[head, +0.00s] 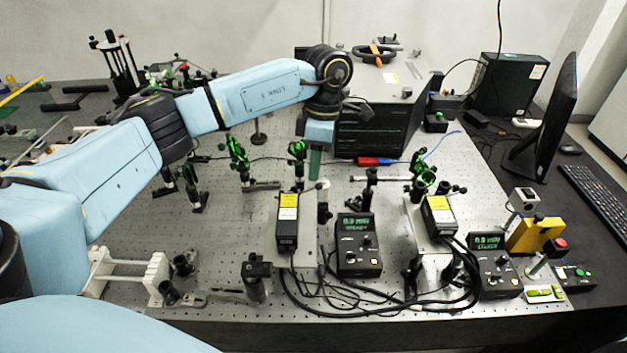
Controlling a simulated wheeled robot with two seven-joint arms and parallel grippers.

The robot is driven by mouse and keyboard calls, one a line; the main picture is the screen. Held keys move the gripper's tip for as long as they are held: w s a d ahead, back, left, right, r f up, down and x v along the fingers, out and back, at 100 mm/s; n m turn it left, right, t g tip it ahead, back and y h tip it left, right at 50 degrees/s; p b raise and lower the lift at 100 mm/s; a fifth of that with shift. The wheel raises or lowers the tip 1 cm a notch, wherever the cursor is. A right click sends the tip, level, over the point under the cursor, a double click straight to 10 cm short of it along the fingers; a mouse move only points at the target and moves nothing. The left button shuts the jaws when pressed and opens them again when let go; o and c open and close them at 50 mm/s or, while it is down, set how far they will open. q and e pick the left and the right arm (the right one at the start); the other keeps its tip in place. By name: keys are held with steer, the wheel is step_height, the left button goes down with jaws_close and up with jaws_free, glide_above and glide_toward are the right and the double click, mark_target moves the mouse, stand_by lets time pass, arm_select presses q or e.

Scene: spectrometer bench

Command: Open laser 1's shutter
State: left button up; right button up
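Two black laser boxes with yellow labels stand on the perforated bench: a left laser (288,232) and a right laser (439,217). I cannot read which is laser 1. A controller with a lit green display (357,245) stands right of the left laser, and a similar controller (494,265) stands right of the right laser. Both displays seem to show 0.9 mW. A shutter is too small to tell for certain. My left gripper (315,165) points down above the bench, just beyond the left laser's far end, apart from it. Its fingers look narrow; their opening is unclear. My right gripper is out of view.
Green-lit optic mounts (237,155) stand behind the lasers. A large black instrument (380,125) is behind my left gripper. Black cables (375,305) loop along the front. A yellow block (533,235), monitor (548,115) and keyboard (600,200) are at right.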

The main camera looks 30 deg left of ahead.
arm_select(q)
step_height(320, 180, up, 8)
steer(key=w, duration=0.1)
steer(key=shift+w+b, duration=0.3)
steer(key=shift+d+r, duration=0.1)
